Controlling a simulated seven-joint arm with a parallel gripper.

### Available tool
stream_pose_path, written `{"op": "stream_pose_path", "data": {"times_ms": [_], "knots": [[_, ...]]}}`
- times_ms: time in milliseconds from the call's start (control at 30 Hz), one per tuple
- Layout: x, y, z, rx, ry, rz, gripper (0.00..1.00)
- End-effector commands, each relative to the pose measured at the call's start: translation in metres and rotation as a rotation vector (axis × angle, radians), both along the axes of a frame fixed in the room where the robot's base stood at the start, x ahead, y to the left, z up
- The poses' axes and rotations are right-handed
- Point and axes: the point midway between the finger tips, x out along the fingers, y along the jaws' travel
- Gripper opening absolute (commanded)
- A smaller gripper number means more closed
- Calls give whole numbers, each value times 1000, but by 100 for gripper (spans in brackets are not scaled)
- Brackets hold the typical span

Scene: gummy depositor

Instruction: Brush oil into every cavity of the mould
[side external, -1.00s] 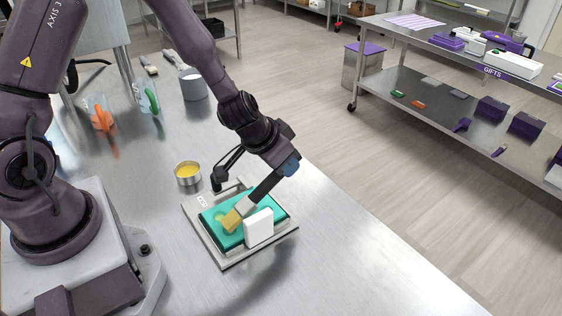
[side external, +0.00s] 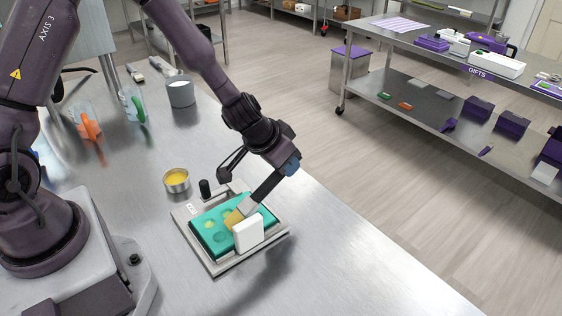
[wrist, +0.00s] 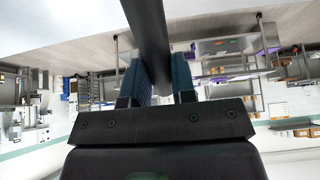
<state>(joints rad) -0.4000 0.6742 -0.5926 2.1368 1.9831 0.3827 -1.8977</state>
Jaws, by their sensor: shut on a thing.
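The teal mould (side external: 206,246) lies on a grey metal tray (side external: 222,268) on the steel table. Round cavities show on its left part, and at least one looks yellowish. My gripper (side external: 284,172) is shut on the dark handle of a brush (side external: 264,188), which slants down to the left. The brush's tan bristles (side external: 233,219) are at the mould's top, near its middle; I cannot tell whether they touch. In the wrist view, my gripper (wrist: 160,85) has the dark handle between its fingers. A small metal cup of yellow oil (side external: 177,180) stands behind the mould.
A white block (side external: 249,233) stands at the mould's front right and hides part of it. A small black knob (side external: 205,189) is at the tray's back. Jugs with orange (side external: 90,126) and green handles (side external: 139,107) and a grey pot (side external: 181,93) stand farther back. The table's right front is clear.

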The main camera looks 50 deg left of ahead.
Motion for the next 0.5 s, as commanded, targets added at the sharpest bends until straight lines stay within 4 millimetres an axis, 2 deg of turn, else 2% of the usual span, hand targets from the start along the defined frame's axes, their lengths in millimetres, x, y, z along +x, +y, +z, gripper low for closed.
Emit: {"op": "stream_pose_path", "data": {"times_ms": [500], "knots": [[14,1,1,0,-1,0,0]]}}
